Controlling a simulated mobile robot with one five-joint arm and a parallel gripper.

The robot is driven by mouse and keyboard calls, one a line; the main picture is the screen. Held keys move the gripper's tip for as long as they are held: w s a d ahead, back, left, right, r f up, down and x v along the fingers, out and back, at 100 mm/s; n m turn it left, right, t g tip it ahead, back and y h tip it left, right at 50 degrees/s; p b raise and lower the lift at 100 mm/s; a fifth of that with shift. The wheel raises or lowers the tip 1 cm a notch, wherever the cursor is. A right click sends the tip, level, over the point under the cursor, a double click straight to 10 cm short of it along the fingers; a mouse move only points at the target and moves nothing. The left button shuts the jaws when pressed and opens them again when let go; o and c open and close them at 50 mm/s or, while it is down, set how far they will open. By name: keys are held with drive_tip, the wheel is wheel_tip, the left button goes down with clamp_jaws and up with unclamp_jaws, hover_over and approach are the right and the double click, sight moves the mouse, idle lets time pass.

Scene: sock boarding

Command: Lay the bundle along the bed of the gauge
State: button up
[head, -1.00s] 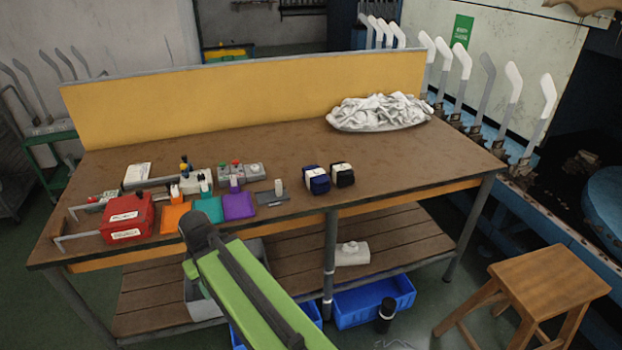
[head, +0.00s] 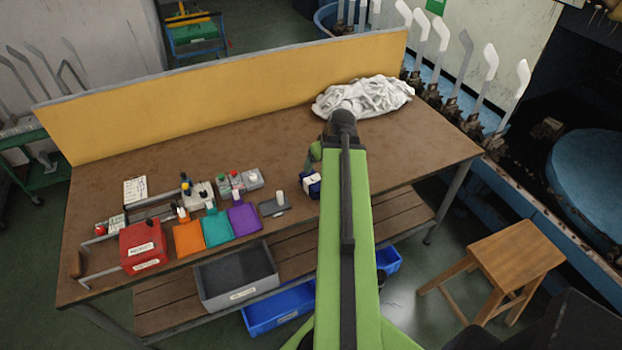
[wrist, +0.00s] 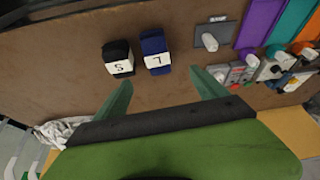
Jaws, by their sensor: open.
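Two banded bundles lie side by side on the table. The navy bundle (head: 311,186) has a white band and is partly behind my arm in the head view; in the wrist view (wrist: 155,52) its band reads "L". The black bundle (wrist: 118,58), its band marked "S", is hidden behind my arm in the head view. A flat grey plate with a white peg (head: 275,205), possibly the gauge, lies left of them; it also shows in the wrist view (wrist: 213,38). My gripper (wrist: 164,90) is open and empty, its fingers apart, with both bundles beyond the fingertips.
A white cloth heap (head: 362,97) lies at the back right, against the yellow back panel (head: 220,95). The table's middle is bare. A wooden stool (head: 517,252) stands right.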

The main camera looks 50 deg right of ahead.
sight(313, 179)
drive_tip(key=b+x, duration=1.1)
drive_tip(key=x, duration=0.1)
drive_tip(key=shift+d+f, duration=0.1)
drive_tip(key=shift+f, duration=0.15)
drive_tip(key=shift+r, duration=0.15)
drive_tip(key=b+x, duration=0.4)
drive_tip(key=x, duration=0.1)
drive_tip(key=shift+s+d+f+b, duration=0.15)
drive_tip(key=shift+d+f+b, duration=0.05)
drive_tip(key=shift+d+b, duration=0.15)
drive_tip(key=shift+r, duration=0.15)
drive_tip(key=c, duration=1.7)
drive_tip(key=shift+r+p, duration=0.55)
drive_tip(key=shift+p, duration=0.15)
drive_tip(key=shift+c, duration=0.2)
wheel_tip(313, 179, up, 4)
drive_tip(key=p, duration=0.4)
drive_tip(key=s+d+r+p, duration=0.1)
drive_tip(key=s+r+p, duration=0.5)
drive_tip(key=s, duration=0.5)
drive_tip(key=shift+s, duration=0.3)
